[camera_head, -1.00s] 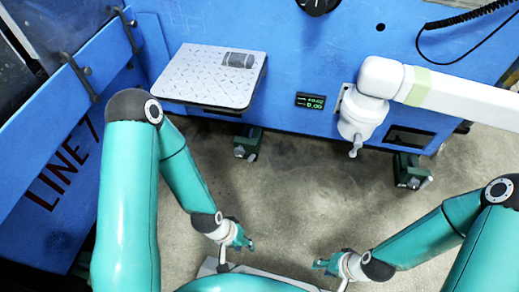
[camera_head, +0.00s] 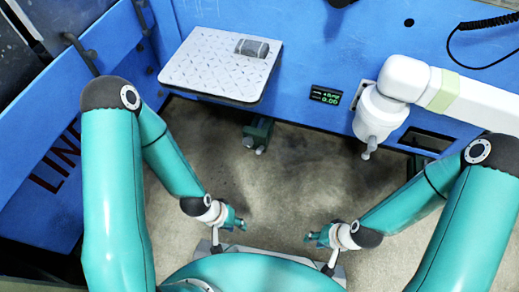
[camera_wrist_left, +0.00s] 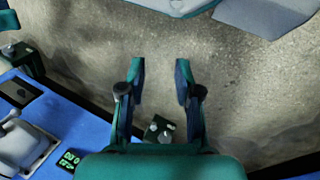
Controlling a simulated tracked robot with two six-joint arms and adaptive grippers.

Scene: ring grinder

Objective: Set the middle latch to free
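I cannot make out a middle latch in either view. My left gripper (camera_head: 238,221) hangs over the bare floor, low in the head view. In the left wrist view it (camera_wrist_left: 161,72) is open, with two dark teal fingers apart and nothing between them. My right gripper (camera_head: 312,238) is also over the floor, to the right of the left one. It is too small to tell whether it is open or shut. Both grippers are well apart from the blue machine (camera_head: 310,60).
A metal plate shelf (camera_head: 215,70) carries a grey cylinder (camera_head: 252,47). A small green display (camera_head: 326,95) and a white jointed arm (camera_head: 405,80) are on the machine front. A green foot (camera_head: 258,133) stands below. The concrete floor between is clear.

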